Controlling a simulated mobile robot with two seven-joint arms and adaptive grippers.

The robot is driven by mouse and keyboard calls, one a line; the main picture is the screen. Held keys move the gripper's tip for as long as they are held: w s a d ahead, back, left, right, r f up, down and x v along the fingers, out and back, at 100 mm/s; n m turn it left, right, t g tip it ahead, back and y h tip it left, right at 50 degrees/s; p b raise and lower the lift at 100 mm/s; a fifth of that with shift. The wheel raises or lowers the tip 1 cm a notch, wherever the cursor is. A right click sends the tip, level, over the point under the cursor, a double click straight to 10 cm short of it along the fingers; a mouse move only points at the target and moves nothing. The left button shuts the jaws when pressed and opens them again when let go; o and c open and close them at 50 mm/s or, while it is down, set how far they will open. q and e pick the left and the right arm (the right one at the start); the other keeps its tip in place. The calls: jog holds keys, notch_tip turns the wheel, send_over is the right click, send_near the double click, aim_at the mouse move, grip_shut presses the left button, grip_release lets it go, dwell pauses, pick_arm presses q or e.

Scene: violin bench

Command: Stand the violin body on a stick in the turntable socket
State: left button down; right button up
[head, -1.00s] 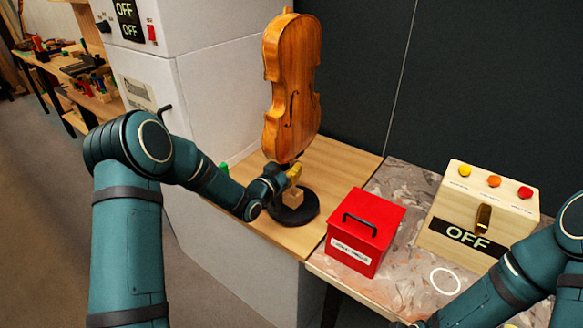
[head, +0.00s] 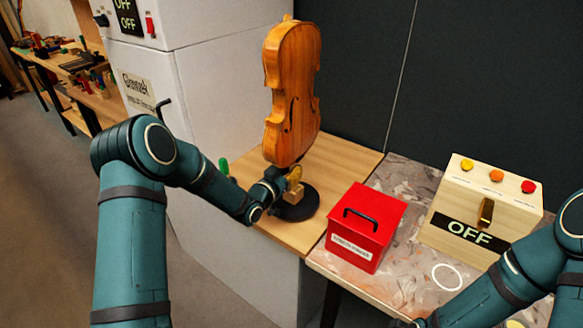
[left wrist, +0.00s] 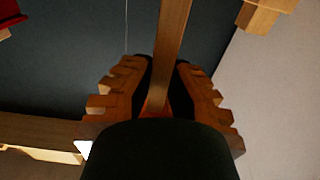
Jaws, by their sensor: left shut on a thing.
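The orange-brown violin body (head: 292,95) stands nearly upright above the turntable (head: 310,207), a round black disc on the wooden bench top. My left gripper (head: 293,180) is just below the violin, low over the disc. In the left wrist view a wooden stick (left wrist: 173,40) runs up between the two stepped fingers of my left gripper (left wrist: 160,92), which is shut on it. The socket is hidden behind the gripper, so I cannot tell whether the stick's lower end is in it. My right arm enters at lower right; its gripper is out of frame.
A red box (head: 366,227) with a black handle stands right of the turntable. A cream control box (head: 482,212) marked OFF stands farther right. A white ring (head: 447,277) lies on the marbled top. A white cabinet (head: 215,105) rises behind left, a dark wall behind.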

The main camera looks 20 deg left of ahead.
pick_arm(q)
jog(key=shift+f, duration=1.9)
